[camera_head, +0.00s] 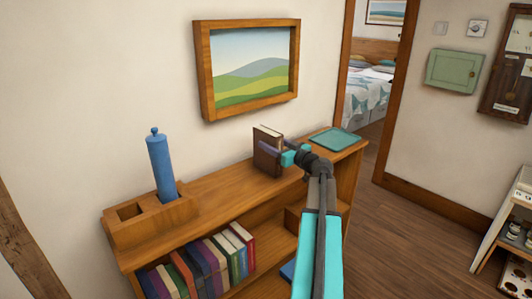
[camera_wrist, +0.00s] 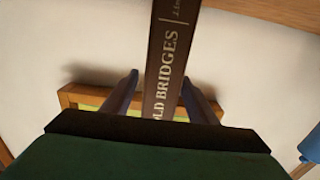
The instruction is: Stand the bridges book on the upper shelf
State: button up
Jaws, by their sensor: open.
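The brown bridges book (camera_head: 267,158) stands upright on the top board of the wooden bookcase (camera_head: 225,185), below the landscape picture. In the wrist view its spine (camera_wrist: 170,60) reads "OLD BRIDGES" and lies between my two fingers. My gripper (camera_head: 286,154) is at the book's right side in the head view. Its fingers (camera_wrist: 160,95) are open, one on each side of the spine, with a narrow gap visible at least on the right. The book's lower end is hidden from the wrist view.
A wooden holder (camera_head: 150,225) with a blue cylinder (camera_head: 161,165) stands at the board's left end. A teal tray (camera_head: 335,139) lies at the right end. The framed picture (camera_head: 249,70) hangs close above.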

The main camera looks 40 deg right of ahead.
grip_shut()
jog(key=shift+r, duration=0.15)
dwell(0.4)
jog(key=shift+r+b, duration=0.7)
jog(key=shift+r, duration=0.85)
jog(key=b, duration=0.6)
send_near(272, 135)
jog(key=a, duration=0.6)
jog(key=b, duration=0.1)
jog(key=s+b, duration=0.1)
jog(key=shift+s+a+r+b, duration=0.15)
jog(key=shift+a+b, duration=0.2)
jog(key=shift+s+a+r, duration=0.1)
jog(key=shift+s+r, duration=0.05)
